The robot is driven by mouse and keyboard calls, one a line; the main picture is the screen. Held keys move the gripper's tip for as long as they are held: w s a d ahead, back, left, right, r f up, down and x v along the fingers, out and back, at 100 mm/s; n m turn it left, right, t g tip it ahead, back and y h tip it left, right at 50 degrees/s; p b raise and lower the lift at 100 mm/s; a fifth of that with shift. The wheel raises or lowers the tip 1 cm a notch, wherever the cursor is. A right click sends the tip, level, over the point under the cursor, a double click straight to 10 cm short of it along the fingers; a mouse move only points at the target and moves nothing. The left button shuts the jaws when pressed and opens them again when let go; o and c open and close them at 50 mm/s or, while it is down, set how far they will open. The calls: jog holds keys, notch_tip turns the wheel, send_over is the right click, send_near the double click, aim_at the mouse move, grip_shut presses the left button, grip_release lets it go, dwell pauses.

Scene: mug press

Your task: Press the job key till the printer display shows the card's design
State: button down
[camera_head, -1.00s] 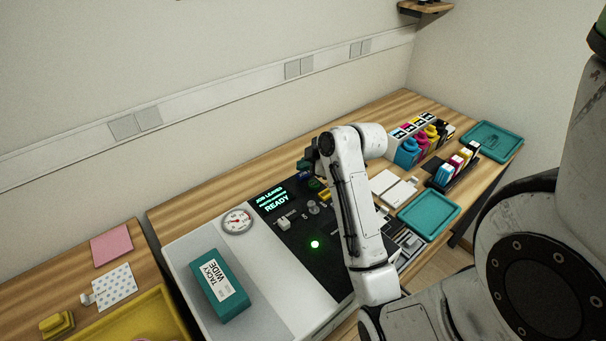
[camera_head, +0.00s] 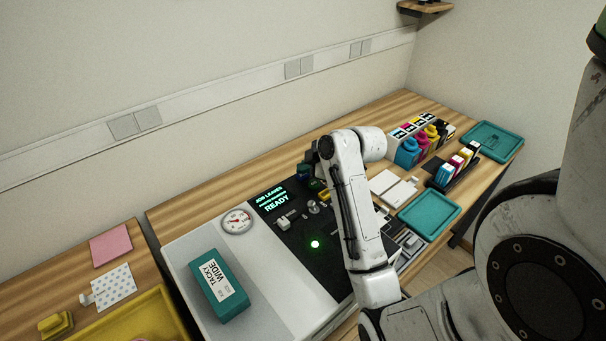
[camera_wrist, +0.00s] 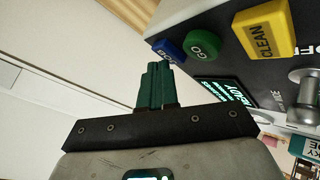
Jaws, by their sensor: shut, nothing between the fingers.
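The printer display (camera_head: 270,200) reads "JOB LEAVES" and "READY" in green; it shows at a slant in the wrist view (camera_wrist: 226,92). The blue job key (camera_wrist: 170,49) sits at the panel's end, beside the green GO key (camera_wrist: 203,46) and yellow CLEAN key (camera_wrist: 264,36). My gripper (camera_wrist: 157,66) is shut and empty, its green fingertips close to the blue key. I cannot tell whether they touch it. In the head view my arm hides most of the gripper. A white card with small bluish marks (camera_head: 115,287) lies on the left table; its design is too small to name.
A teal TACKY WIDE box (camera_head: 219,286) lies on the printer's pale top, near a round gauge (camera_head: 237,221). A yellow tray (camera_head: 135,318) is at lower left.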

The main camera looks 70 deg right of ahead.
aim_at(306, 176)
jog(key=shift+f, duration=0.25)
jog(key=shift+r, duration=0.1)
dwell(0.4)
jog(key=shift+r+p, duration=0.8)
jog(key=shift+r, duration=0.15)
notch_tip(306, 176, up, 5)
jog(key=p, duration=0.4)
jog(key=shift+p, duration=0.4)
dwell(0.3)
